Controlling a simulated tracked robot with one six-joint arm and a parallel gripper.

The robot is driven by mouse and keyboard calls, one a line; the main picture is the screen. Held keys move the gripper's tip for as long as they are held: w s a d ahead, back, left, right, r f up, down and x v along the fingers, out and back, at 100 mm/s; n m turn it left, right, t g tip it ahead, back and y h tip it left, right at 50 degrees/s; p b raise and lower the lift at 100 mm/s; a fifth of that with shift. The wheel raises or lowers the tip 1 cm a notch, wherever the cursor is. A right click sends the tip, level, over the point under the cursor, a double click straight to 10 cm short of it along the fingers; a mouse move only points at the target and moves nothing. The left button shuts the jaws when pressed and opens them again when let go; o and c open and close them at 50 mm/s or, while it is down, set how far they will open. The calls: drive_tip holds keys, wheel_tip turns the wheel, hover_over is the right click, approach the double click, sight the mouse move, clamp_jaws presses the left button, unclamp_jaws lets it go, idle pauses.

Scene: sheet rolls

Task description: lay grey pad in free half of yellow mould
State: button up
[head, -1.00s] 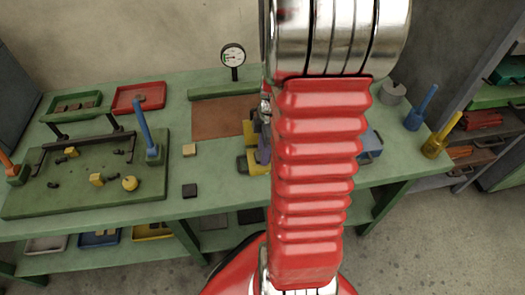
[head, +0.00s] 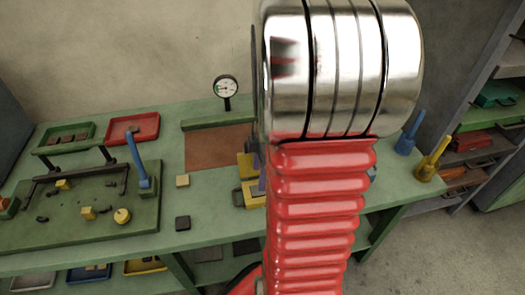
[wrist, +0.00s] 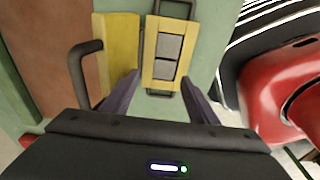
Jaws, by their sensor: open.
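The yellow mould (wrist: 150,77) lies open in the wrist view. Two grey squares fill its two halves, a grey pad (wrist: 169,46) in the far half and another (wrist: 163,69) in the near half. Both look flat within the yellow rim. My gripper (wrist: 161,78) is open, its purple-grey fingers apart at either side of the mould's near end, with nothing held between them. Height above the mould is hard to tell. In the head view the yellow mould (head: 246,196) shows only partly; my red arm hides the rest and most of my gripper.
A yellow plate with a dark handle (wrist: 118,45) stands left of the mould. A dark block (head: 183,222) and a small yellow block (head: 182,181) lie on the green bench left of it. A dial gauge (head: 226,90) stands behind. Blue and yellow handled tools stand right.

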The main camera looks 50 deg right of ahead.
wheel_tip(320, 180, up, 9)
drive_tip(key=shift+s+d+r, duration=0.15)
drive_tip(key=shift+s+d, duration=0.05)
drive_tip(key=shift+d, duration=0.25)
idle(0.8)
